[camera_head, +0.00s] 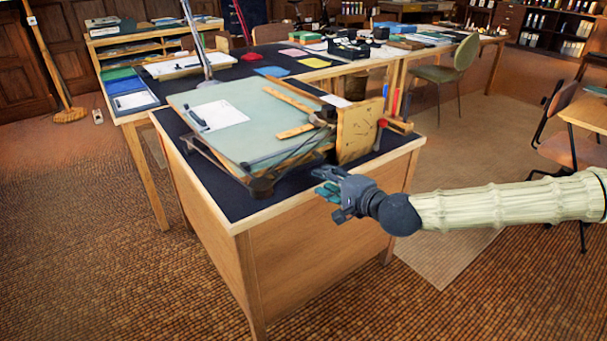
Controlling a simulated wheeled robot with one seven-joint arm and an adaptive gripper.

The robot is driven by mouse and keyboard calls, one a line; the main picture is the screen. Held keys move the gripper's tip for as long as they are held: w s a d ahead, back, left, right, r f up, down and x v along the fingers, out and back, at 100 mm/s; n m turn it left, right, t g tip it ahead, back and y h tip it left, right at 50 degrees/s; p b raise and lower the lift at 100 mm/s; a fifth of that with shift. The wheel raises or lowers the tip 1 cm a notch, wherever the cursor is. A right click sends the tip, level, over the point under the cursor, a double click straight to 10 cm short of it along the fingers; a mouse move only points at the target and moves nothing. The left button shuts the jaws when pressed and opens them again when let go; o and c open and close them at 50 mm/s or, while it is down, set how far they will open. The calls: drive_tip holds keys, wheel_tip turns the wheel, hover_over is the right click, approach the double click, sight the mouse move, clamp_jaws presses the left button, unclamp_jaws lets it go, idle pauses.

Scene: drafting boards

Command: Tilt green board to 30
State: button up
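The green board (258,116) is a pale green drafting board on a dark-topped wooden desk (228,203). It is slightly tilted on a dark metal stand (262,186). A white sheet (217,115) lies on it at left, and wooden drafting rulers (294,130) lie at right. An upright wooden plate (357,130) stands at its right side; I cannot read any angle marks on it. My gripper (325,184) is at the desk's near right edge, in front of the plate and right of the stand. It looks apart from the board. Its fingers are too small and dark to judge.
A small red part (382,123) and a wooden block (398,126) are beside the plate. Behind, a long dark table (238,70) holds papers, trays and a lamp. A green chair (447,72) stands behind right. Carpet (120,270) is clear at front left.

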sight(305, 167)
drive_tip(key=x, duration=0.7)
drive_tip(key=r+x, duration=0.1)
drive_tip(key=x, duration=0.2)
drive_tip(key=shift+w+a+f+b, duration=0.1)
drive_tip(key=shift+w+b, duration=0.25)
drive_tip(key=shift+w, duration=0.15)
drive_tip(key=shift+c, duration=0.3)
clamp_jaws()
